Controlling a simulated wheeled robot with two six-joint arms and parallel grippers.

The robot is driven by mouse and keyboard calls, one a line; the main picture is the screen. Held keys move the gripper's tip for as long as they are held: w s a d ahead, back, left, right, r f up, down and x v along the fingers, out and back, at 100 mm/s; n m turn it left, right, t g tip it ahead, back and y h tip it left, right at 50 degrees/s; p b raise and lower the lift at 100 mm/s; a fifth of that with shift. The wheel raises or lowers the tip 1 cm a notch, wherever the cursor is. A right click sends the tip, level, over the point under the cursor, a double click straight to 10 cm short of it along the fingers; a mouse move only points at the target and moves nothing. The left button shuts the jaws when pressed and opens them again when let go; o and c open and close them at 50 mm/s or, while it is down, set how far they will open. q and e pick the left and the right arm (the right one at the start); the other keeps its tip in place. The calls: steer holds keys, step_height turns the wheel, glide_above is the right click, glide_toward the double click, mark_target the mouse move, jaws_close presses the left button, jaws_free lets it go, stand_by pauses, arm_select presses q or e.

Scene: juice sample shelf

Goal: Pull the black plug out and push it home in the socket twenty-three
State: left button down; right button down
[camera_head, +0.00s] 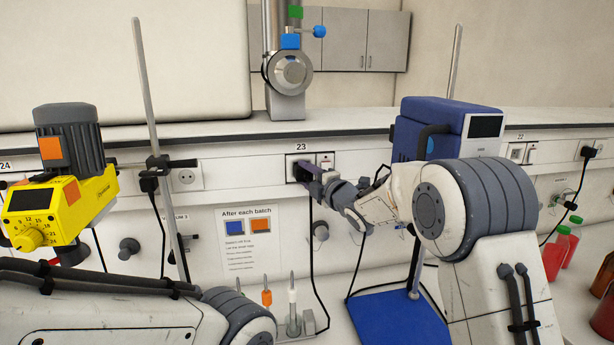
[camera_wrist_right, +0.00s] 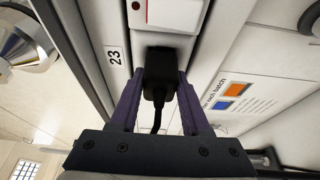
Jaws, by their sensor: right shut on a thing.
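The black plug (camera_wrist_right: 163,68) is at the socket twenty-three (camera_head: 303,160), under the label "23" (camera_wrist_right: 115,56). My right gripper (camera_wrist_right: 159,84) has its purple fingers shut on the plug's sides. In the head view the right gripper (camera_head: 305,172) reaches the left part of the socket plate and mostly hides the plug. The plug's face is against or very close to the socket; I cannot tell how deep it sits. Its black cord hangs down from it. My left arm lies at the lower left of the head view, its gripper out of the picture.
Another black plug (camera_head: 149,183) is near socket 24 and one (camera_head: 588,152) is near socket 22. A yellow-grey stirrer (camera_head: 65,190) and a metal rod stand left. A blue device (camera_head: 432,130) is right of socket 23. Red bottles (camera_head: 555,258) stand far right.

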stand_by(0.4)
steer(key=shift+b, duration=0.45)
steer(key=shift+w, duration=0.1)
steer(key=shift+c, duration=1.4)
jaws_free()
